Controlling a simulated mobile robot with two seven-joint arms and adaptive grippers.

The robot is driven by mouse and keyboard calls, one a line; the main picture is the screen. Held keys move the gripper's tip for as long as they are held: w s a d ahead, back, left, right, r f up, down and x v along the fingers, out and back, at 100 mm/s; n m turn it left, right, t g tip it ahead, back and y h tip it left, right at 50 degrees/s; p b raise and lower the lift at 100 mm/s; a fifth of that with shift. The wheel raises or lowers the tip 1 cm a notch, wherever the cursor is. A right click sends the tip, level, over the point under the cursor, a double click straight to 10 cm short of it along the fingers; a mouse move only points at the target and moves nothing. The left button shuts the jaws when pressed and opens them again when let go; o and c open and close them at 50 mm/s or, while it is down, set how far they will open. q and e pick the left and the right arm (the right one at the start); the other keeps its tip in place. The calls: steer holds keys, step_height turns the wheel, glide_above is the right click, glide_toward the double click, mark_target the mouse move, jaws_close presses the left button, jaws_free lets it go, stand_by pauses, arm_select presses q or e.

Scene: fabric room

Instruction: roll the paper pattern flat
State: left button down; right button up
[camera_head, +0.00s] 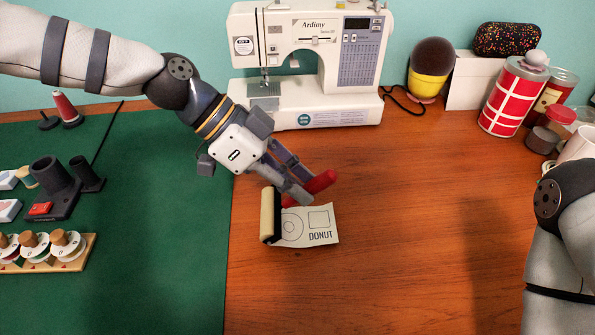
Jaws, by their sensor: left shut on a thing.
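The paper pattern (320,224) lies on the wooden table, printed with a circle, a square and the word DONUT. A hand roller with a cream cylinder (266,213) and a red handle (322,181) is at the pattern's left edge. Its cylinder covers or borders that edge; whether it presses on the paper, I cannot tell. My left gripper (298,188) comes in from the upper left and is shut on the roller's handle, above the pattern's upper edge. My right arm shows at the right edge, but its gripper is out of view.
A sewing machine (310,60) stands behind the pattern. A green mat (150,240) to the left holds a spool rack (75,262) and a black holder (55,188). Red-patterned tins (508,98) and jars stand at the back right. The table right of the pattern is clear.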

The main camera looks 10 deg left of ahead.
arm_select(q)
steer(key=shift+f, duration=1.1)
arm_select(e)
steer(key=shift+s+f, duration=0.45)
steer(key=shift+f, duration=0.05)
arm_select(q)
steer(key=shift+f+b, duration=0.3)
steer(key=shift+b, duration=0.05)
arm_select(e)
steer(key=shift+s+f, duration=0.1)
arm_select(q)
steer(key=shift+d, duration=0.15)
steer(key=shift+w+d, duration=0.2)
steer(key=shift+d, duration=0.55)
arm_select(e)
steer(key=shift+s+f+g, duration=0.1)
steer(key=shift+g, duration=0.2)
arm_select(q)
steer(key=shift+w+d, duration=0.2)
steer(key=shift+d, duration=0.7)
arm_select(e)
steer(key=shift+s+f, duration=0.1)
arm_select(q)
steer(key=shift+d, duration=0.1)
steer(key=shift+w+d, duration=0.25)
steer(key=shift+d, duration=0.55)
arm_select(e)
steer(key=shift+s+f, duration=0.1)
steer(key=shift+f, duration=0.05)
